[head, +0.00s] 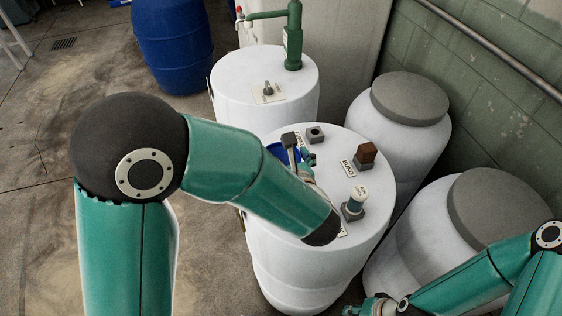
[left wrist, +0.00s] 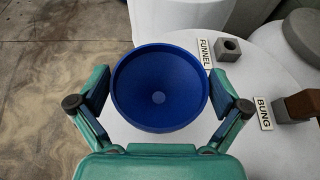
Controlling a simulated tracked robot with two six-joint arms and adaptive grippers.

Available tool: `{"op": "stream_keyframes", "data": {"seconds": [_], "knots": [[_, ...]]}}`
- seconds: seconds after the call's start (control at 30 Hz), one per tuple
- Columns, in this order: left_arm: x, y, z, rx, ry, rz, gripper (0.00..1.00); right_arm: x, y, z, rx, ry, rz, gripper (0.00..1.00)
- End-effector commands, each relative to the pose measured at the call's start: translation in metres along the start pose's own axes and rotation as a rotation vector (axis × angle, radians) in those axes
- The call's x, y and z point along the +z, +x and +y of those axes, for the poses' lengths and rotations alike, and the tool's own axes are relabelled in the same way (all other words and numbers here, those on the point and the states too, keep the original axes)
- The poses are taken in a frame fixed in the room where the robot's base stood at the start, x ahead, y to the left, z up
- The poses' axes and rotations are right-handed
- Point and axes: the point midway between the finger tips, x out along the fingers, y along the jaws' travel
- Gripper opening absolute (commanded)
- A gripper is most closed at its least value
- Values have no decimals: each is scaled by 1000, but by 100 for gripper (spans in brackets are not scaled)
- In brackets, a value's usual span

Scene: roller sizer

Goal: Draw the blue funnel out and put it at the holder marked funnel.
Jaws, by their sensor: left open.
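The blue funnel (left wrist: 160,75) fills the middle of the left wrist view, its round bowl facing up. In the head view only part of its rim (head: 281,151) shows, behind my left gripper (head: 298,150). My left gripper (left wrist: 160,100) is open, with one finger on each side of the bowl; I cannot tell whether they touch it. The funnel's lower end is hidden. My right gripper (head: 374,305) is partly cut off at the bottom edge.
On the same white drum (head: 350,260) stand a brown bung (head: 365,154) in a holder and a white-and-teal item (head: 357,196) in another. Other white drums, one with a green pump (head: 294,40), and a blue barrel (head: 172,45) stand around.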

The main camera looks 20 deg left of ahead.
Motion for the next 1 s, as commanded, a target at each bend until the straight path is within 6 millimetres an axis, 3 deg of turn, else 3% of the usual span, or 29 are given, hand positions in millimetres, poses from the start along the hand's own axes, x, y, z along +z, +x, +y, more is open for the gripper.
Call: {"op": "stream_keyframes", "data": {"seconds": [0.03,0.3,0.33,0.73,1.0], "knots": [[0,0,0,1,0,0,100,0,0,0,0,0,0,31],[0,0,1,3,-1,1,55,0,0,0,0,0,0,31],[0,0,1,3,-1,1,53,0,0,0,0,0,0,31],[9,-3,1,4,-4,0,53,0,-1,0,0,0,0,31],[49,-19,1,1,-10,-2,53,0,-5,-2,0,0,0,31]]}}
